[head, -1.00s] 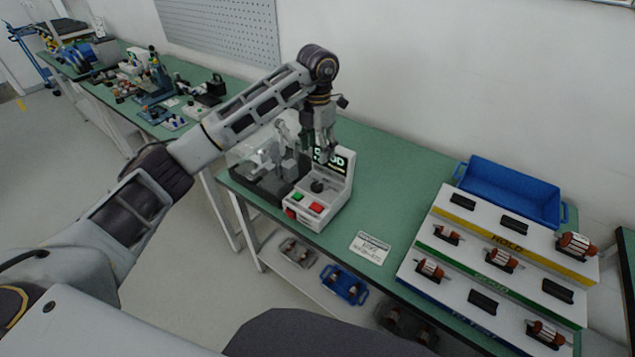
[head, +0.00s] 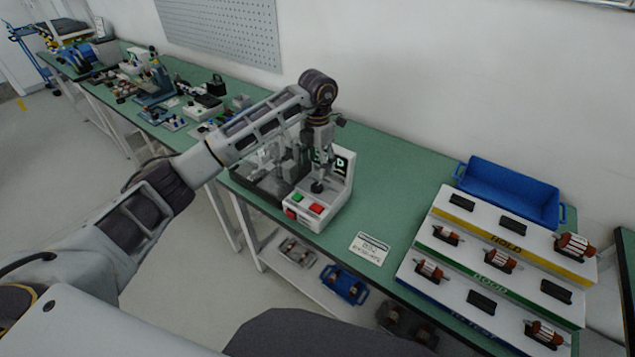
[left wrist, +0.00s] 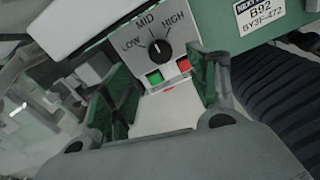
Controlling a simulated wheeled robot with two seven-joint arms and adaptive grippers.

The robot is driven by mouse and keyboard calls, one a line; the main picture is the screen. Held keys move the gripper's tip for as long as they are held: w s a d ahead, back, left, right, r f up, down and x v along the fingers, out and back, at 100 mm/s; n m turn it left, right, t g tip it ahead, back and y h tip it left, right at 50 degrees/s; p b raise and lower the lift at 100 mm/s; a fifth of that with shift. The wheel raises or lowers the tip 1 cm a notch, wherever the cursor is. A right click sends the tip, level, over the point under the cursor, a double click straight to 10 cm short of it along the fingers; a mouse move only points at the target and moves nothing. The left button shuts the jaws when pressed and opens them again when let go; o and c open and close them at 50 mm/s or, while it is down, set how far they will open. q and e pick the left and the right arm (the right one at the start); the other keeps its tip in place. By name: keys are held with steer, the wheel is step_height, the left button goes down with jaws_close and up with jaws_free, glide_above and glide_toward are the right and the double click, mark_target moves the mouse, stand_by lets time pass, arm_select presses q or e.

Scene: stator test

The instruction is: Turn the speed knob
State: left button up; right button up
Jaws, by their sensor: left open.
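The speed knob (left wrist: 158,49) is a black dial with a white pointer line, on a grey panel marked LOW, MID and HIGH, in the left wrist view. The pointer is near MID. In the head view the knob (head: 317,187) sits on the white tester (head: 327,206), just under my fingers. My left gripper (head: 318,176) points down over the knob, in front of the tester's display. In the left wrist view its two fingers (left wrist: 165,92) are spread apart with nothing between them. I cannot tell whether they touch the knob. My right gripper is not in view.
A green button (left wrist: 154,77) and a red button (left wrist: 184,64) sit just below the knob. A clear-covered fixture (head: 262,168) stands left of the tester. A label card (head: 370,248), stepped rack (head: 480,267) and blue bin (head: 511,193) lie to the right.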

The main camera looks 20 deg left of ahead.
mark_target(317, 185)
arm_select(q)
step_height(317, 185, down, 7)
steer(key=shift+r+p, duration=0.2)
steer(key=shift+p, duration=0.15)
steer(key=shift+f, duration=1.1)
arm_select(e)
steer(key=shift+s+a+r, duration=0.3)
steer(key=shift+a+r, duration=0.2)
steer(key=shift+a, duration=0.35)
arm_select(q)
steer(key=shift+c, duration=0.4)
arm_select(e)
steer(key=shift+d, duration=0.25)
arm_select(q)
steer(key=c, duration=0.9)
